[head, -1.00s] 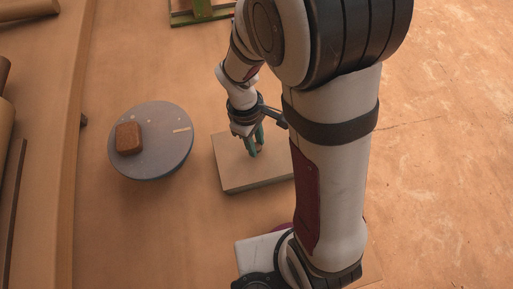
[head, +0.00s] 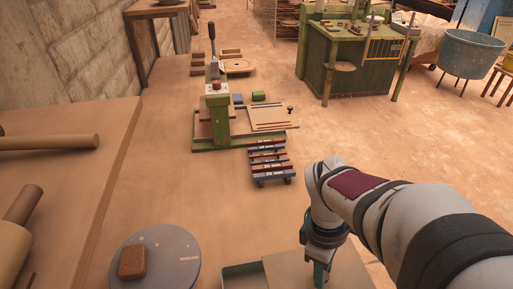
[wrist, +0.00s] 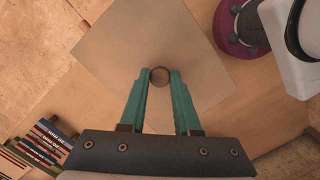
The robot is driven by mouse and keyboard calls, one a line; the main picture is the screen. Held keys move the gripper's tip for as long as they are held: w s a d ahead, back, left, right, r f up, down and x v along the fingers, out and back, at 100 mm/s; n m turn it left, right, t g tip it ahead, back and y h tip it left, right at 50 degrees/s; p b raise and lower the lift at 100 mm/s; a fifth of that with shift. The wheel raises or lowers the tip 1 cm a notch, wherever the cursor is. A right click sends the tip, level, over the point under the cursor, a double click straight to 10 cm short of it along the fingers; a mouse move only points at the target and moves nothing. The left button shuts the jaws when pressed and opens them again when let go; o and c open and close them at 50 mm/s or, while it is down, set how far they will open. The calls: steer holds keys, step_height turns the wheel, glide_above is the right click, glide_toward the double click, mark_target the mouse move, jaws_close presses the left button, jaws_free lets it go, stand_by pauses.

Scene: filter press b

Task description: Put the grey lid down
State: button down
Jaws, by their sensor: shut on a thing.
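The grey lid (head: 287,270) is a flat square plate, looking beige-grey, at the bottom edge of the head view. It fills the middle of the wrist view (wrist: 145,45), turned at an angle, with a small round knob (wrist: 160,77) on top. My gripper (wrist: 160,76) is shut on that knob; in the head view my gripper (head: 320,272) points down over the lid. A shallow open-topped box (head: 243,275) shows just left of the lid, its inside partly uncovered. The lid's height above what lies below is hard to tell.
A round grey disc (head: 180,262) with a brown block (head: 132,262) lies left of the box. Coloured bars (head: 268,162) lie beyond, before a green press (head: 217,115). A ledge with rolls (head: 45,142) runs along the left. Open tabletop lies between the disc and press.

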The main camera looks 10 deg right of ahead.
steer(key=shift+w+d+r+n, duration=0.15)
steer(key=shift+w+d+n, duration=0.1)
steer(key=shift+d+n, duration=0.05)
steer(key=w+a+f+n+t, duration=0.1)
steer(key=w+f+n, duration=0.2)
steer(key=w+n, duration=0.65)
steer(key=w+a+f+n+t, duration=0.1)
steer(key=w+f+n, duration=0.2)
steer(key=w+n, duration=0.7)
steer(key=w+a+f, duration=0.2)
steer(key=a, duration=0.1)
steer(key=w+a+f+m, duration=0.1)
steer(key=w+a+f, duration=0.1)
steer(key=w+a, duration=0.1)
steer(key=w+a+f+m, duration=0.1)
steer(key=w+a+f, duration=0.1)
steer(key=w+a, duration=0.1)
steer(key=shift+w+a+f+m, duration=0.15)
steer(key=shift+a+f+m, duration=0.15)
steer(key=shift+a, duration=0.45)
steer(key=shift+a+f, duration=0.15)
steer(key=shift+f, duration=2)
steer(key=shift+f, duration=0.1)
steer(key=c, duration=0.6)
jaws_free()
